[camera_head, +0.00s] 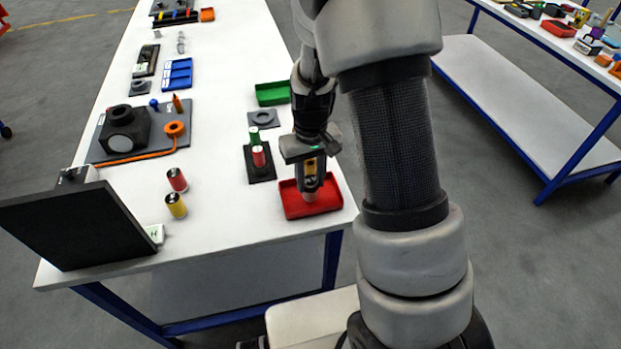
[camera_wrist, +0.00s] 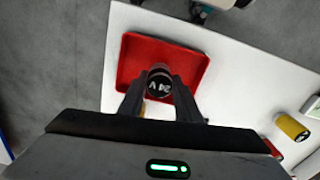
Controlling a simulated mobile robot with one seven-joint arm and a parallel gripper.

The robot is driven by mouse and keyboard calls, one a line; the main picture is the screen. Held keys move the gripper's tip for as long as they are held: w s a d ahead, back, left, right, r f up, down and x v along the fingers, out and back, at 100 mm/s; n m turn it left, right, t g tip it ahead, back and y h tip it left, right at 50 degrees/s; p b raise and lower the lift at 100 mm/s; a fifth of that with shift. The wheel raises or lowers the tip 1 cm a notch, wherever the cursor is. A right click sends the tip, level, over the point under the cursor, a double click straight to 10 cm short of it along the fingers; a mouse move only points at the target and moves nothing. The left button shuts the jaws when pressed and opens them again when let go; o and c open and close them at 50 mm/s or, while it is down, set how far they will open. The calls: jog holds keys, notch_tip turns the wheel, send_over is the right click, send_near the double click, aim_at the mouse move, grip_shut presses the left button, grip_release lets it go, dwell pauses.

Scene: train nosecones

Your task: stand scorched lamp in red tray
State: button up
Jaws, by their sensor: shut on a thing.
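My gripper (camera_head: 311,180) is shut on a lamp (camera_wrist: 160,86) and points down at the red tray (camera_head: 327,208) near the table's front right corner. In the wrist view the lamp shows a dark round end with pale lettering between my two fingers (camera_wrist: 159,97). It is upright or nearly so, inside the tray's outline (camera_wrist: 190,58).
A black holder (camera_head: 262,174) with a green and a red lamp (camera_head: 258,156) is close behind the red tray. A green tray (camera_head: 272,93) lies farther back. A dark panel (camera_head: 75,228) stands front left.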

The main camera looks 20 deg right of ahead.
aim_at(311, 181)
jog(key=o, duration=1.1)
jog(key=shift+f, duration=0.1)
jog(key=s+r+t+p, duration=0.1)
jog(key=s+r, duration=0.2)
jog(key=r, duration=0.8)
jog(key=s+r+t, duration=0.1)
jog(key=s+r, duration=0.2)
jog(key=r, duration=0.8)
jog(key=s+r+m+t, duration=0.1)
jog(key=s+r+t, duration=0.2)
jog(key=s, duration=0.9)
notch_tip(311, 181, up, 3)
jog(key=shift+s+f+t, duration=0.1)
jog(key=shift+s+t, duration=0.05)
jog(key=shift+t, duration=0.15)
